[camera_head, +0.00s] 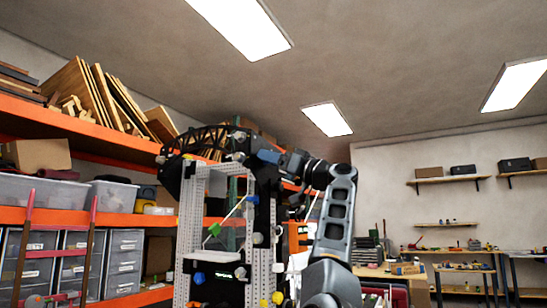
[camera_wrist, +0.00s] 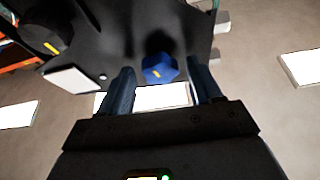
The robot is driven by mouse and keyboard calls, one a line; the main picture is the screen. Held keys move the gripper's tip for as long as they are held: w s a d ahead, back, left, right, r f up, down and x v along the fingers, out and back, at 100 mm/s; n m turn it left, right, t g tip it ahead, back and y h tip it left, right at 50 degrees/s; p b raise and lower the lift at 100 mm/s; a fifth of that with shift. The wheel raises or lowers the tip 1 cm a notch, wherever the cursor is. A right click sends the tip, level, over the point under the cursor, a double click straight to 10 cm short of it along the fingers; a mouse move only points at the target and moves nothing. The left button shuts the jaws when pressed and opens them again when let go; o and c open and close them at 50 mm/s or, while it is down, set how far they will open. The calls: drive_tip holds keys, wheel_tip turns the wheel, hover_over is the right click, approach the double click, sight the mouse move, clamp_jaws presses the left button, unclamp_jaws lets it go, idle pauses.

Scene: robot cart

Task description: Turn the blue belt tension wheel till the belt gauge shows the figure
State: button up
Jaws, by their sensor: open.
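My gripper (camera_wrist: 161,82) is open, with one finger to each side below the wheel; the wheel shows just beyond the fingertips, in line with the gap. I cannot tell whether they touch. In the head view my arm reaches left to the upper black part of the machine (camera_head: 193,215). Blue knobs show low on its front (camera_head: 198,279) and higher up (camera_head: 252,199); I cannot tell which wheel the wrist view shows. A small lit display (camera_head: 223,276) is too small to read.
A black knob (camera_wrist: 46,30) with a yellow mark and a white plate (camera_wrist: 70,80) are left of the wheel. A green knob (camera_head: 214,230) sits on a lever on the machine. Orange shelving (camera_head: 80,130) stands at left, workbenches (camera_head: 465,270) at right.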

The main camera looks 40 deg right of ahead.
drive_tip(key=shift+c, duration=0.4)
drive_tip(key=c, duration=1)
drive_tip(key=shift+o, duration=0.2)
drive_tip(key=shift+m+h, duration=0.3)
drive_tip(key=shift+m, duration=0.2)
drive_tip(key=shift+s+a+r+m+g+h+p, duration=0.1)
drive_tip(key=shift+m+g+h+p, duration=0.25)
drive_tip(key=shift+m+h, duration=1.75)
drive_tip(key=shift+a+r+m+g+h+p, duration=0.1)
drive_tip(key=shift+m+g+h+p, duration=0.25)
drive_tip(key=shift+m, duration=3.5)
drive_tip(key=shift+s+a+r+m+g+h+p, duration=0.1)
drive_tip(key=shift+m+g+h+p, duration=0.3)
drive_tip(key=shift+m+h, duration=1.65)
drive_tip(key=shift+m+y, duration=0.9)
drive_tip(key=shift+m, duration=0.2)
